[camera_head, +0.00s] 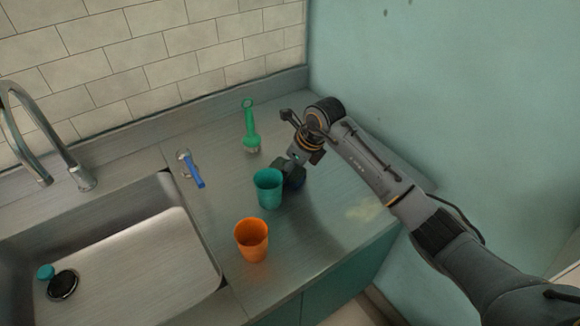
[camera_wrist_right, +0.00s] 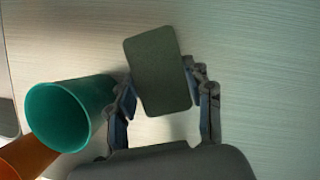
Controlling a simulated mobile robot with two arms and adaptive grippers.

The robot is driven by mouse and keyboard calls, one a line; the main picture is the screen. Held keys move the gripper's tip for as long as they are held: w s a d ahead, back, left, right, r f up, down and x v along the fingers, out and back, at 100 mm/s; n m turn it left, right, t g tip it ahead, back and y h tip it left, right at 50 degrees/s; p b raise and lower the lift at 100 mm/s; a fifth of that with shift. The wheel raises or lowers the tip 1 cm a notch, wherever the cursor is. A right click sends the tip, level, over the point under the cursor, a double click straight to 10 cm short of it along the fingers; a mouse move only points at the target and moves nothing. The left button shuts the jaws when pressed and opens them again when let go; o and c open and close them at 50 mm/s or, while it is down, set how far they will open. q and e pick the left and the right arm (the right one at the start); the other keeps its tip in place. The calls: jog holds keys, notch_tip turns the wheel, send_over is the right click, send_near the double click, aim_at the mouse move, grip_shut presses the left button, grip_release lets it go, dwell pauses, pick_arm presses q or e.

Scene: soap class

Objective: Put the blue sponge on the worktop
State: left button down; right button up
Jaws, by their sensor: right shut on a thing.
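My right gripper (camera_head: 293,170) is low over the worktop (camera_head: 330,235), just behind the teal cup. In the right wrist view my right gripper (camera_wrist_right: 158,80) is shut on a flat rectangular block with rounded corners, which I take to be the sponge (camera_wrist_right: 158,65). The face I see is dark grey-green; its blue side does not show clearly. The block is slightly tilted between the fingers, above or on the brushed metal worktop (camera_wrist_right: 260,60); I cannot tell if it touches. In the head view it is mostly hidden by the gripper. My left gripper is not in view.
A teal cup (camera_head: 268,189) stands close beside the gripper, with an orange cup (camera_head: 251,240) nearer the front. The sink (camera_head: 130,245) is left. The worktop's right part is clear.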

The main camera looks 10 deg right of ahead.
jog(key=shift+f, duration=0.15)
jog(key=o, duration=0.7)
jog(key=shift+o, duration=0.2)
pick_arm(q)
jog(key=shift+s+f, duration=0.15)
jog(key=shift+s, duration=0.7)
pick_arm(e)
jog(key=shift+r, duration=0.2)
pick_arm(q)
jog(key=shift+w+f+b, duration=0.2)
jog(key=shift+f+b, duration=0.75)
jog(key=shift+b, duration=0.1)
pick_arm(e)
jog(key=v, duration=1.2)
jog(key=shift+w, duration=0.1)
